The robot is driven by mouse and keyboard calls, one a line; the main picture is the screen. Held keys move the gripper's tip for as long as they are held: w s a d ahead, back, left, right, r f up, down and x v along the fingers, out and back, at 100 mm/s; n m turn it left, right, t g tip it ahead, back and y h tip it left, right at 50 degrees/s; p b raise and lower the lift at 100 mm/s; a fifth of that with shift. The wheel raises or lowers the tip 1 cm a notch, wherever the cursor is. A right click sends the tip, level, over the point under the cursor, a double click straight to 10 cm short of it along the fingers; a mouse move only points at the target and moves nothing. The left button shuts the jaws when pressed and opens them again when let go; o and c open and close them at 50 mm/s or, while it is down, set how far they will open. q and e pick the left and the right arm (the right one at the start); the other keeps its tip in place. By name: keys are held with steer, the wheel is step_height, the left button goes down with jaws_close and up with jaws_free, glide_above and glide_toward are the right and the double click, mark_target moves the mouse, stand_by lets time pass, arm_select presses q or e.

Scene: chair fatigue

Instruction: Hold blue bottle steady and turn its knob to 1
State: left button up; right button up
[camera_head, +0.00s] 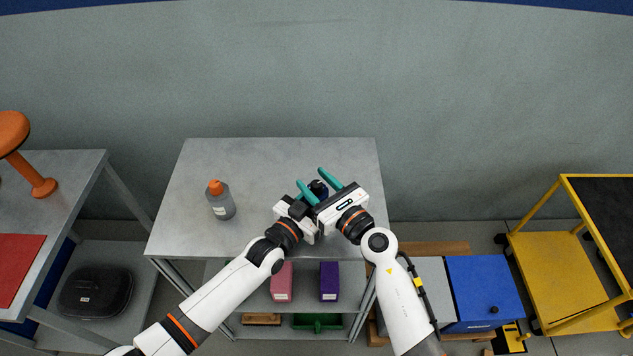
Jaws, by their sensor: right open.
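The blue bottle (319,187) stands on the grey table (250,160), near its right side. My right gripper (312,180) is open, with one teal finger on each side of the bottle's top. I cannot tell whether the fingers touch it. My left gripper (296,216) is low beside the bottle, partly under the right gripper. The knob's setting is too small to read.
A grey bottle with an orange cap (221,200) stands on the table's left part. Pink (282,283) and purple (329,282) boxes sit on the shelf below. A yellow cart (555,260) and blue box (483,287) are at right. The table's back is clear.

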steer(key=shift+c, duration=0.6)
steer(key=c, duration=0.9)
steer(key=shift+o, duration=0.2)
steer(key=shift+n+g+y, duration=0.3)
steer(key=shift+n+y, duration=0.1)
steer(key=n+g+y, duration=0.3)
steer(key=g, duration=0.1)
steer(key=shift+w+n+g+y, duration=0.1)
steer(key=shift+n+g+y, duration=0.2)
steer(key=shift+y, duration=0.1)
steer(key=n+g+y, duration=0.2)
steer(key=n+g, duration=0.1)
steer(key=g, duration=0.2)
steer(key=shift+n, duration=0.3)
steer(key=n+g, duration=0.2)
steer(key=g, duration=0.1)
steer(key=n+g, duration=0.2)
steer(key=g, duration=0.1)
steer(key=shift+g, duration=0.4)
steer(key=shift+n+g+h, duration=0.3)
steer(key=shift+n+g, duration=1.1)
steer(key=shift+g, duration=0.8)
